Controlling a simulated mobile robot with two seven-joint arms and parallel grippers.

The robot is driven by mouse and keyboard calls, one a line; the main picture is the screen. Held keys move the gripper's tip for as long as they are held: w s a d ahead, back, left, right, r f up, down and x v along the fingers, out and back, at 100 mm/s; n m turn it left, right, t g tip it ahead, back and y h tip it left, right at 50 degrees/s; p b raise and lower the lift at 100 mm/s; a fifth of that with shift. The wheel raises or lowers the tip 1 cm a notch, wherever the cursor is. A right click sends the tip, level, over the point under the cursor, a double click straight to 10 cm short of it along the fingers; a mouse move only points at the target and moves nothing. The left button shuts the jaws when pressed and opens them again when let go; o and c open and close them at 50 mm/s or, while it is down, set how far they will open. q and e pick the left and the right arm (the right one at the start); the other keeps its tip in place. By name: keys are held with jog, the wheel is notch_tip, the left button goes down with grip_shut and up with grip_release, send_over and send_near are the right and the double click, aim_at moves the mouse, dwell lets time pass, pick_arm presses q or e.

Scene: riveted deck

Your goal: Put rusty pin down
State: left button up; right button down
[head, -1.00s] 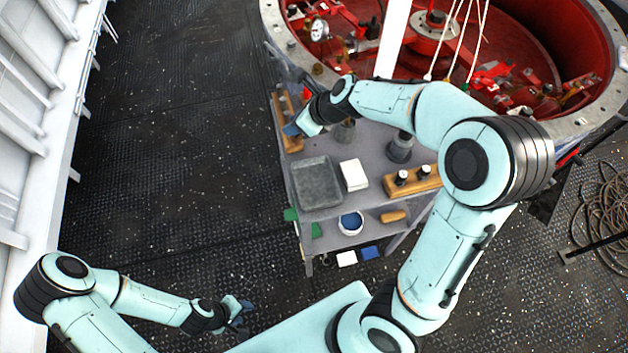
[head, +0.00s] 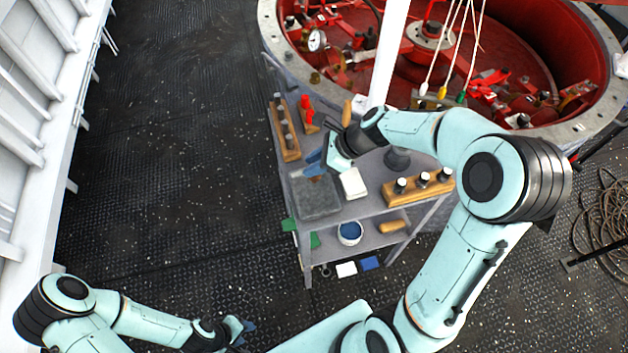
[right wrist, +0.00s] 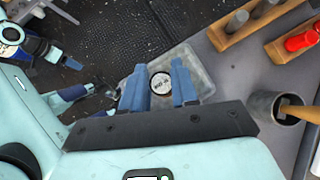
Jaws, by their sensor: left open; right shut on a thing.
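My right gripper (head: 308,169) is over the grey shallow tray (head: 318,208) on the bench top. In the right wrist view its blue fingers (right wrist: 160,88) are shut on the rusty pin, whose round, pale, marked end (right wrist: 160,82) shows between them. The rest of the pin is hidden by the gripper. The tray's pale rim (right wrist: 207,76) shows behind the fingers; I cannot tell whether the pin touches the tray. My left gripper (head: 246,328) is open and empty, low over the deck, away from the bench.
A wooden rack with dark pins (head: 284,130) stands behind the tray. A white block (head: 353,184) and another wooden pin rack (head: 418,188) stand to its right. A dark grey cup (right wrist: 276,108) and a red-handled item (right wrist: 301,41) are close by. The lower shelf holds a white-and-blue pot (head: 350,233).

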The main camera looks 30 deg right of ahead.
aim_at(314, 179)
notch_tip(314, 179, down, 2)
jog(key=shift+s+f, duration=0.1)
jog(key=shift+s, duration=0.05)
jog(key=f, duration=0.1)
jog(key=f+b, duration=0.1)
jog(key=f, duration=0.2)
jog(key=shift+w+f+b, duration=0.25)
jog(key=shift+f+b, duration=0.1)
jog(key=shift+b, duration=0.05)
jog(key=shift+s+f, duration=0.1)
jog(key=shift+f, duration=0.05)
pick_arm(q)
jog(key=s+f, duration=0.2)
jog(key=f, duration=0.1)
jog(key=shift+s, duration=0.3)
jog(key=shift+w, duration=0.1)
pick_arm(e)
jog(key=c, duration=0.9)
grip_release()
jog(key=shift+o, duration=0.2)
